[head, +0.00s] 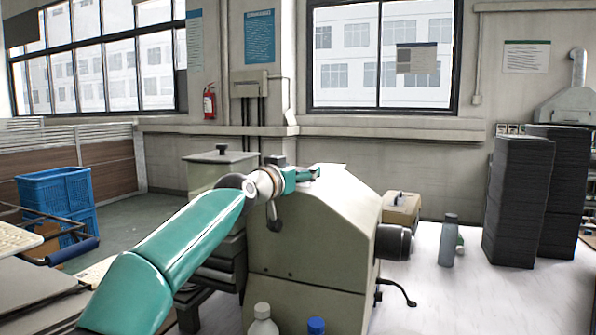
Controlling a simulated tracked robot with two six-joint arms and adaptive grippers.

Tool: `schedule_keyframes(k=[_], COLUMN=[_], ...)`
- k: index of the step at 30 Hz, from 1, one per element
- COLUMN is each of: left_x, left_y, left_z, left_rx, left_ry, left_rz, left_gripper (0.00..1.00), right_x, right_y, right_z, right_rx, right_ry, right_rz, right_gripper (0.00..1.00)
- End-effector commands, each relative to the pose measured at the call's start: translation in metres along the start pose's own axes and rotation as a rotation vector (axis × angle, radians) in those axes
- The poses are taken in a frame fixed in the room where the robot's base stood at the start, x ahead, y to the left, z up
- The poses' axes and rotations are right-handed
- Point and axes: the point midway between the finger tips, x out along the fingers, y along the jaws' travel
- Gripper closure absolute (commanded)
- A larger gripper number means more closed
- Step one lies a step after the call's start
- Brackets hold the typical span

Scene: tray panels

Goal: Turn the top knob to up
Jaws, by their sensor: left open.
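A beige-grey machine (305,255) stands in the middle of the head view, with a sloping top. My left gripper (308,174), at the end of my teal and white arm, is over the machine's upper left part. It is open, and I see nothing held in it. A small dark block (277,160) shows just behind my wrist. A dark grey lever-like part (273,216) hangs below my wrist in front of the machine. I cannot tell which part is the top knob or how it is turned; my wrist and gripper hide part of that area. My right gripper is not in view.
A black cylinder (393,242) and a crank handle (398,290) stick out on the machine's right. A grey bottle (448,240) and dark stacks (518,200) stand on the white table (470,300). Bottle tops (263,318) show at the front. Blue crates (57,200) are left.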

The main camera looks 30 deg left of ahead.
Motion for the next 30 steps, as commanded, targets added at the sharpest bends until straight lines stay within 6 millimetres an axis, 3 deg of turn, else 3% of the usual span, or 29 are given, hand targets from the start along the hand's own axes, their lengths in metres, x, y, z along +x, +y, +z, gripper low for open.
schedule_keyframes(k=[2,12,24,30], left_x=[0.000,0.000,0.001,0.001], left_y=[0.000,0.001,-0.003,-0.002], left_z=[0.000,0.000,0.005,-0.001], left_rx=[0.000,-0.001,-0.005,-0.002], left_ry=[0.000,0.000,-0.003,-0.004], left_rz=[0.000,0.001,0.091,0.217], left_gripper=[0.30,0.86,0.87,0.87], right_x=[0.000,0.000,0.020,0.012], right_y=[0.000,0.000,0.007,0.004], right_z=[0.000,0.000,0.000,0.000], right_rx=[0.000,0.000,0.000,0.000], right_ry=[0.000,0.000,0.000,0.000], right_rz=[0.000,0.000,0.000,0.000], right_gripper=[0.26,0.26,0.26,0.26])
